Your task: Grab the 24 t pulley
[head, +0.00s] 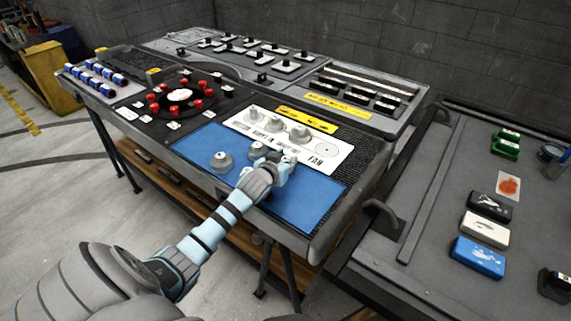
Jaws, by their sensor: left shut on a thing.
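My left gripper (277,160) is over the right part of the blue mat (305,200), by the near edge of the white labelled board (318,150). It is shut on a small grey part, seemingly a pulley, mostly hidden by the fingers. A grey pulley (221,161) sits on the mat to the left. Another grey pulley (257,150) is just left of the gripper, partly covered. Several grey pulleys, one of them in the middle (276,124), stand in a row on the board. Tooth counts are too small to read. My right gripper is out of view.
A black panel with red knobs around a white disc (180,95) lies left of the mat. A second grey bench (430,225) at the right holds coloured boxes, including a blue one (478,257).

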